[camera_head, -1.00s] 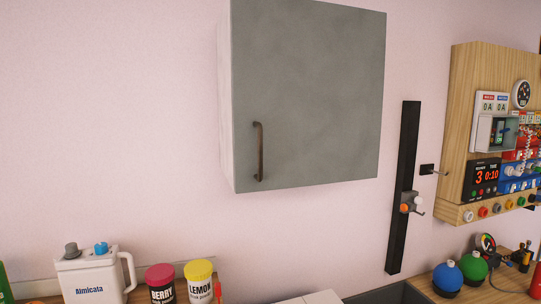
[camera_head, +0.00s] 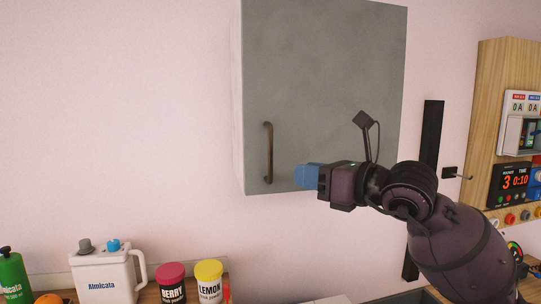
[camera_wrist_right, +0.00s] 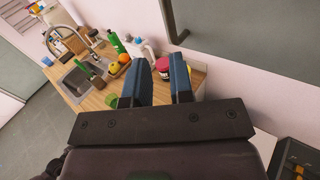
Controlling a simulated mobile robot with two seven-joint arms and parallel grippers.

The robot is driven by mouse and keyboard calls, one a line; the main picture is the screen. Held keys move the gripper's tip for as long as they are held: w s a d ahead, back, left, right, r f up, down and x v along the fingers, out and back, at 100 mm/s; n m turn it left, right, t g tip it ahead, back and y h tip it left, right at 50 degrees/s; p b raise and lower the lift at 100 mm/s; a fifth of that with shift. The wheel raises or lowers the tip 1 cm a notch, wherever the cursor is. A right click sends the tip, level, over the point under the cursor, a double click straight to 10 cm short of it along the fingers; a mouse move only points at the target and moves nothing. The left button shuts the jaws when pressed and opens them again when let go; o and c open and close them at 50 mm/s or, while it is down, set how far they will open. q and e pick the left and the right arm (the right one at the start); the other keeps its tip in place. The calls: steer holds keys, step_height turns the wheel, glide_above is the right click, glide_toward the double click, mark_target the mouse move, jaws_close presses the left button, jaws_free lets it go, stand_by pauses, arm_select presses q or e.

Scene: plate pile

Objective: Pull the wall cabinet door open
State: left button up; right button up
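The wall cabinet (camera_head: 238,120) hangs on the pink wall, and its grey door (camera_head: 325,90) looks shut. The dark vertical handle (camera_head: 268,153) is near the door's lower left edge. The handle also shows at the top of the right wrist view (camera_wrist_right: 172,25). My right gripper (camera_head: 302,176), with blue fingers, is just right of the handle's lower end and apart from it. In the right wrist view its two fingers (camera_wrist_right: 160,60) are spread with nothing between them. The handle is beyond the fingertips there. My left gripper is in neither view.
Below is a counter with a white jug (camera_head: 105,277), a red-lidded tub (camera_head: 171,284), a yellow-lidded tub (camera_head: 209,281) and a green bottle (camera_head: 12,277). A black wall strip (camera_head: 431,140) and wooden panel (camera_head: 488,100) are at right. Wall left of the cabinet is clear.

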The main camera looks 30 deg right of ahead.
mark_target(272, 156)
steer(key=shift+t+h, duration=0.3)
steer(key=shift+h, duration=0.3)
steer(key=x, duration=0.3)
steer(key=r+p+x, duration=0.1)
steer(key=x, duration=0.3)
steer(key=r+p+x, duration=0.1)
steer(key=x, duration=0.2)
steer(key=shift+w+d, duration=0.25)
steer(key=shift+w, duration=0.05)
jaws_close()
